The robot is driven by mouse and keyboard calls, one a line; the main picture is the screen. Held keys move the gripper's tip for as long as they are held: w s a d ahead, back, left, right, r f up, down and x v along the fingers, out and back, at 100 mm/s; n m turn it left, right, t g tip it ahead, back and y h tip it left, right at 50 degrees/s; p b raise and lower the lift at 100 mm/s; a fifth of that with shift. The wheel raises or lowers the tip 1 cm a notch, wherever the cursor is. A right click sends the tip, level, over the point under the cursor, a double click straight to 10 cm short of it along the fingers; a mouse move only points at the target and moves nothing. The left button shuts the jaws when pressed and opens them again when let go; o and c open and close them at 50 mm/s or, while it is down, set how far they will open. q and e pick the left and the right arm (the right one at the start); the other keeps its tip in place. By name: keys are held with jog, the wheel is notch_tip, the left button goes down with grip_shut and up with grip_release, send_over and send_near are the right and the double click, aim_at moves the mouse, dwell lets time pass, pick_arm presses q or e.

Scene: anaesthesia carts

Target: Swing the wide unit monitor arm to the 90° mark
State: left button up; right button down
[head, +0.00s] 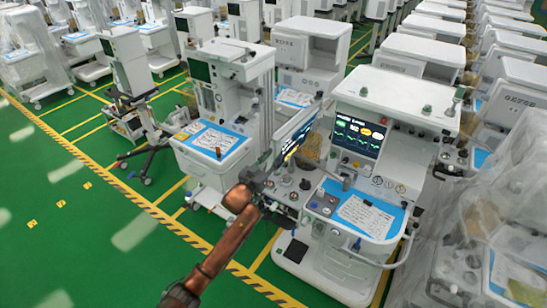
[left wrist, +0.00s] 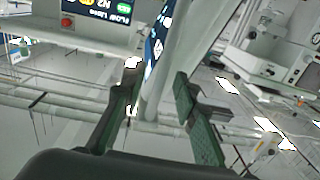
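The wide unit (head: 393,100) is a white anaesthesia cart with a lit screen, right of centre in the head view. A tilted monitor (head: 297,138) with a lit display stands at its left side, seen at a steep angle. My left gripper (head: 272,172) is just left of and below this monitor, at the end of my copper-coloured arm. In the left wrist view its green-padded fingers (left wrist: 158,70) are apart, with a pale post (left wrist: 158,92) showing between them. Contact with the post cannot be told. The monitor's arm joint and the 90° mark cannot be made out. My right gripper is out of view.
Another white cart (head: 213,150) with a blue-topped worktop stands close left of my gripper. Plastic-draped carts (head: 490,200) crowd the right side. Green floor (head: 75,215) with yellow lines is free at the left.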

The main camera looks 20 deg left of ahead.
pick_arm(q)
jog(key=shift+s+a, duration=0.1)
jog(key=s+a, duration=0.1)
jog(key=s, duration=1.1)
jog(key=shift+a, duration=0.4)
jog(key=shift+w, duration=0.1)
